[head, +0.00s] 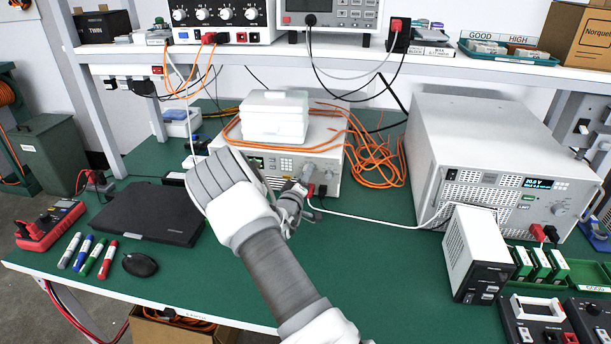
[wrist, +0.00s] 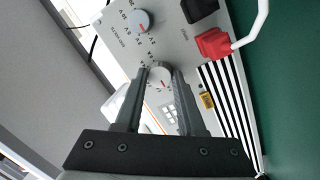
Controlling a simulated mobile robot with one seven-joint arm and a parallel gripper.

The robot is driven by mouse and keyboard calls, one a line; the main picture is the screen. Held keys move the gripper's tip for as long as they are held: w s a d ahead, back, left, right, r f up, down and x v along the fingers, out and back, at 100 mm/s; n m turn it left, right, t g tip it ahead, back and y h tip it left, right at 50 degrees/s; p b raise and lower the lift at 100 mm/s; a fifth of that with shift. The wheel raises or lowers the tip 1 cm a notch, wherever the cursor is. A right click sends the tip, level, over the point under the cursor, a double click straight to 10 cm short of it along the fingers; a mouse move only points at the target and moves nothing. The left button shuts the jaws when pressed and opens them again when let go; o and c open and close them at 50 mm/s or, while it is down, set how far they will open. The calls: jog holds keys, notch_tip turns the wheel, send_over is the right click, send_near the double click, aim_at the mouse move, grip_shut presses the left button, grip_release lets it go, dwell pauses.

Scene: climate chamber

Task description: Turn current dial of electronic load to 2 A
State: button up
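The electronic load (head: 325,172) is the light grey box in the middle of the bench, its front panel partly hidden by my arm. My gripper (head: 292,196) is at that panel. In the wrist view, my gripper's two dark fingers (wrist: 161,78) stand on either side of a pale round dial (wrist: 160,77) with a small red mark. The dial nearly fills the gap; whether the fingers press on it is unclear. "A" markings show beside it, too small to read surely. A second grey-blue dial (wrist: 141,21) with a volt-like scale sits farther up the panel.
A red plug (wrist: 213,43) with a white cable and a black plug (wrist: 199,9) sit beside the dials. White boxes (head: 274,117) rest on the load. Orange cables (head: 372,160) lie to its right. A larger power unit (head: 470,155) stands on the right.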

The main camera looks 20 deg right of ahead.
grip_shut()
jog(key=shift+f+m+b, duration=0.1)
jog(key=shift+m+b, duration=0.3)
jog(key=shift+m+y+b, duration=0.4)
jog(key=shift+m+b, duration=2.65)
jog(key=shift+m, duration=0.05)
jog(key=shift+m+y+b, duration=0.4)
jog(key=shift+m+b, duration=2.6)
jog(key=shift+m, duration=0.1)
jog(key=shift+r, duration=0.2)
jog(key=o, duration=0.6)
grip_release()
jog(key=shift+c, duration=0.2)
